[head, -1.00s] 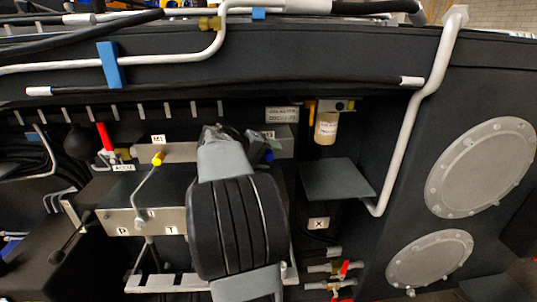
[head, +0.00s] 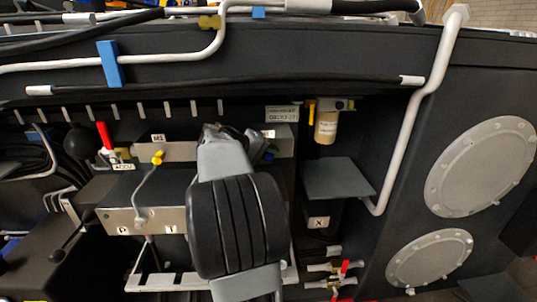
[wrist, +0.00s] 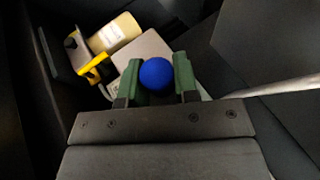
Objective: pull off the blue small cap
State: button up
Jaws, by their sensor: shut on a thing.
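The blue small cap (wrist: 157,74) is round and sits between the two green fingers of my gripper (wrist: 158,78) in the wrist view. My gripper is shut on it. In the head view my arm hides most of the gripper, and only a dark blue bit of the cap (head: 268,157) shows at the right of my wrist, in front of the grey block. What lies behind the cap is hidden, so I cannot tell whether it still touches a fitting.
A filter bowl (head: 326,127) with a yellow handle hangs right of my gripper. Below it is a dark grey plate (head: 338,178). A hose with a yellow cap (head: 158,158) and a red handle (head: 104,136) are at the left. A white pipe (head: 410,125) runs down the right.

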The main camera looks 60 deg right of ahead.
grip_shut()
jog(key=shift+s+a, duration=0.1)
jog(key=shift+s+a+b, duration=0.35)
jog(key=shift+a+b, duration=0.15)
jog(key=shift+b, duration=0.05)
jog(key=shift+s+a+b, duration=0.7)
jog(key=shift+s+a, duration=0.05)
jog(key=shift+a, duration=0.3)
